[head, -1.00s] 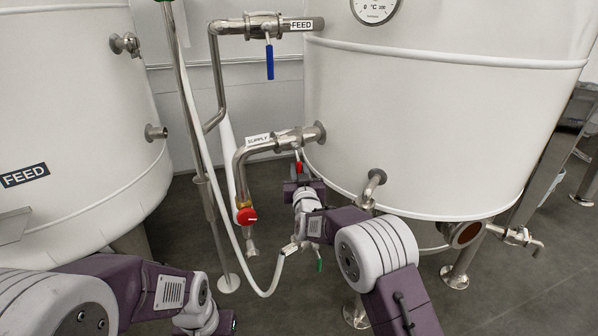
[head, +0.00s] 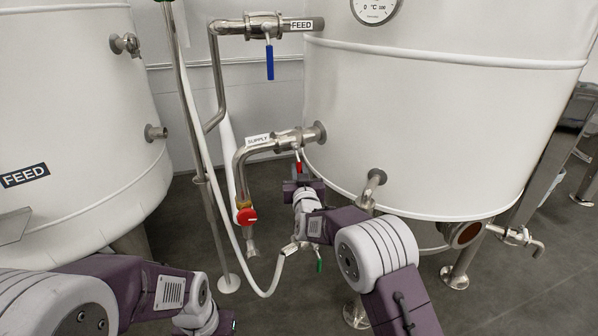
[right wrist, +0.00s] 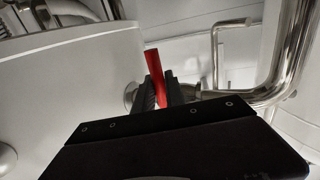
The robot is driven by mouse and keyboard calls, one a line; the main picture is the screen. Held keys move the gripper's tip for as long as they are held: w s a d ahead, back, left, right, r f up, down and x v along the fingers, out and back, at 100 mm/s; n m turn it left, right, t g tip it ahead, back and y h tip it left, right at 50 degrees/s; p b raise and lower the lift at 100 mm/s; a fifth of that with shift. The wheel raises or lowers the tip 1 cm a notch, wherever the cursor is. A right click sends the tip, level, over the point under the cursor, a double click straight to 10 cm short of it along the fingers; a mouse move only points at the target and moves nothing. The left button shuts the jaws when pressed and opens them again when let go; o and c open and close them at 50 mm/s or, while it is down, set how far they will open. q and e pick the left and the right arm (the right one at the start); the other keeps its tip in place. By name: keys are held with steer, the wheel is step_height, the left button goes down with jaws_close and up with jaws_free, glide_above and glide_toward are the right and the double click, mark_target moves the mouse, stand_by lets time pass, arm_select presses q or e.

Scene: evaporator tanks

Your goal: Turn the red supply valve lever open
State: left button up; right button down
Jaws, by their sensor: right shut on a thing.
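The red supply valve lever (head: 298,167) hangs down from the valve on the pipe tagged SUPPLY (head: 258,140), beside the right tank. My right gripper (head: 299,178) is at the lever from below, with its fingers mostly hidden by its own body. In the right wrist view the red lever (right wrist: 155,68) stands between the two dark fingers of my right gripper (right wrist: 160,92), which are shut on it; its end sticks out past them. My left gripper (head: 222,324) is at the bottom edge, mostly cut off, and its fingers do not show clearly.
A blue lever (head: 270,62) hangs from the FEED pipe above. A red round knob (head: 247,216) sits on the down pipe left of my right gripper. A white hose (head: 262,293) loops close by the right wrist. The right tank (head: 430,130) stands close behind the gripper.

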steer(key=shift+a, duration=0.1)
stand_by(0.7)
steer(key=s+a+r+m+g+y+b, duration=0.1)
steer(key=s+a+r+m+g+y, duration=0.2)
steer(key=m, duration=1)
steer(key=shift+s+a+r+m+g+y, duration=0.15)
steer(key=shift+a+r+m+g+y, duration=0.35)
steer(key=shift+a+r+g, duration=1.3)
steer(key=shift+d+r+t, duration=0.3)
steer(key=shift+r+t, duration=0.1)
steer(key=shift+t, duration=0.1)
steer(key=c, duration=1.4)
jaws_free()
